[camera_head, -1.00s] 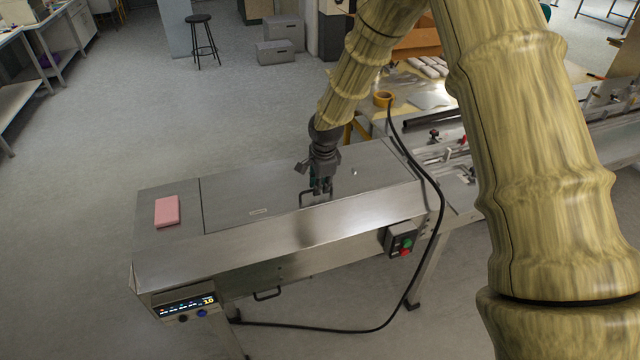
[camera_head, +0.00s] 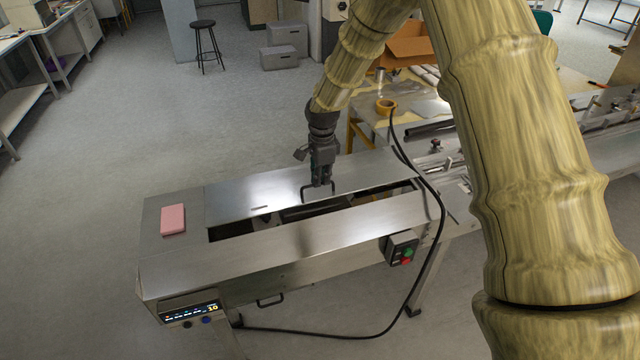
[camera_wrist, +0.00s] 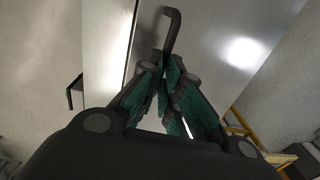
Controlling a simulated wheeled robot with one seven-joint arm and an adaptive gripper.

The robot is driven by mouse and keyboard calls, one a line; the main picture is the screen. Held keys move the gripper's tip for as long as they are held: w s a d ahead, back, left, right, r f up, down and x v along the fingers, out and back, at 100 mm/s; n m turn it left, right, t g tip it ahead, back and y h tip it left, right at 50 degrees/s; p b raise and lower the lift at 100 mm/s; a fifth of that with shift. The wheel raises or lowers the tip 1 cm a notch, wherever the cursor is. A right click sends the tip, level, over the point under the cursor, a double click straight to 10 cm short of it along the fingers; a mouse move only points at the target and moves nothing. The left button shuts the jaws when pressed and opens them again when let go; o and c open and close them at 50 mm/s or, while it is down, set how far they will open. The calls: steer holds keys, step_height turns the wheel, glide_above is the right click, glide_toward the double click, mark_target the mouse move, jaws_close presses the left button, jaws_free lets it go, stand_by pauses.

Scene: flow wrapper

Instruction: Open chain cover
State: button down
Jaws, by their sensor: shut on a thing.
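The chain cover (camera_head: 262,195) is a flat metal lid on top of the steel machine. Its front edge is raised, and a dark opening (camera_head: 232,231) shows between it and the machine's front top panel. My gripper (camera_head: 320,184) is shut on the cover's dark handle (camera_head: 304,194), a bent bar near the front edge. In the wrist view, the handle (camera_wrist: 173,30) runs down between my green-padded fingers (camera_wrist: 170,95), which hide its lower part. The cover's bright metal surface (camera_wrist: 215,75) fills the upper right there.
A pink block (camera_head: 173,219) lies on the machine's left top, beside the cover. A control box (camera_head: 402,248) with green and red buttons sits on the front. A black cable (camera_head: 440,225) loops along the right side. Open floor lies behind and left.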

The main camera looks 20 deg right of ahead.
steer(key=c, duration=1.7)
jaws_free()
steer(key=shift+w+r, duration=0.2)
steer(key=shift+r, duration=0.05)
steer(key=shift+o, duration=0.7)
steer(key=shift+w+f, duration=0.15)
steer(key=shift+r, duration=0.25)
step_height(320, 180, up, 12)
steer(key=shift+s+f, duration=0.25)
steer(key=shift+s, duration=0.2)
